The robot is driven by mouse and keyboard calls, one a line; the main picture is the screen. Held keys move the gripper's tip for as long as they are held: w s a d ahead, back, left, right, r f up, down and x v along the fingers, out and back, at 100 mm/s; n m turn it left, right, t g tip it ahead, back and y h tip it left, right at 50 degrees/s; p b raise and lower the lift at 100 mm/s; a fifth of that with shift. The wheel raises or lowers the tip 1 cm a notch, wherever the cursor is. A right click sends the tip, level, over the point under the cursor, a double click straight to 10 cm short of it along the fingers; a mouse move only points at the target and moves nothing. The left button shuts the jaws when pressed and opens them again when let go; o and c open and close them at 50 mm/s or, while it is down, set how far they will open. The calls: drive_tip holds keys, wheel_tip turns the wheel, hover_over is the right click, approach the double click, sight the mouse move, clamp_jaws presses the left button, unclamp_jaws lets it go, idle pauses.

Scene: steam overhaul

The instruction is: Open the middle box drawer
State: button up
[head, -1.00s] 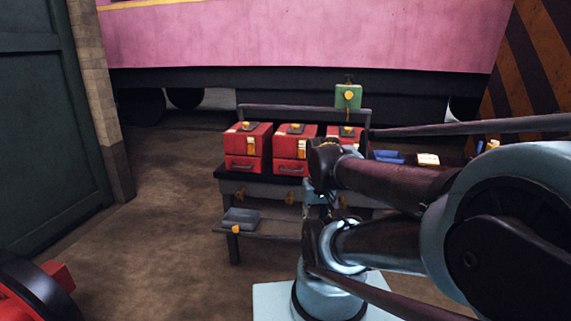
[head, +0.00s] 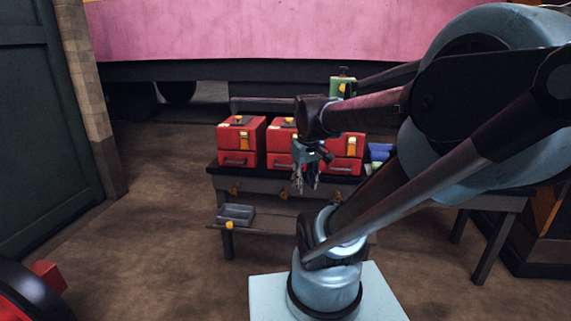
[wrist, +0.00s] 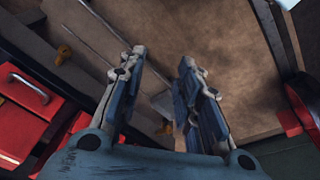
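Three red boxes stand in a row on the workbench in the head view, each with a drawer low on its front. The middle box (head: 276,137) is partly hidden by my arm; its drawer (head: 277,160) looks shut, and its handle is partly hidden. My gripper (head: 304,190) hangs in front of the bench, just right of and below this drawer, pointing down. In the wrist view my gripper (wrist: 163,57) is open, its two fingers apart with nothing between them. A red drawer front with a metal handle (wrist: 28,88) shows at left, clear of the fingers; I cannot tell which box it belongs to.
The left box (head: 239,138) and right box (head: 346,150) flank the middle one. The bench (head: 215,184) has yellow knobs on its front. A grey tray (head: 236,214) sits on the low shelf. A green box (head: 342,85) stands behind. Floor at left is open.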

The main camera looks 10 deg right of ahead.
drive_tip(key=w+r+n, duration=0.3)
drive_tip(key=w+r, duration=0.1)
drive_tip(key=w, duration=0.4)
drive_tip(key=w+r+n, duration=0.2)
drive_tip(key=w+r, duration=0.1)
drive_tip(key=w, duration=0.5)
drive_tip(key=n, duration=0.6)
hover_over(285, 161)
drive_tip(key=s+a, duration=0.2)
drive_tip(key=s, duration=0.5)
drive_tip(key=w+f, duration=0.1)
drive_tip(key=f, duration=0.4)
drive_tip(key=w+d+f, duration=0.1)
drive_tip(key=f, duration=1)
drive_tip(key=shift+w+d+f, duration=0.2)
drive_tip(key=shift+w, duration=0.2)
clamp_jaws()
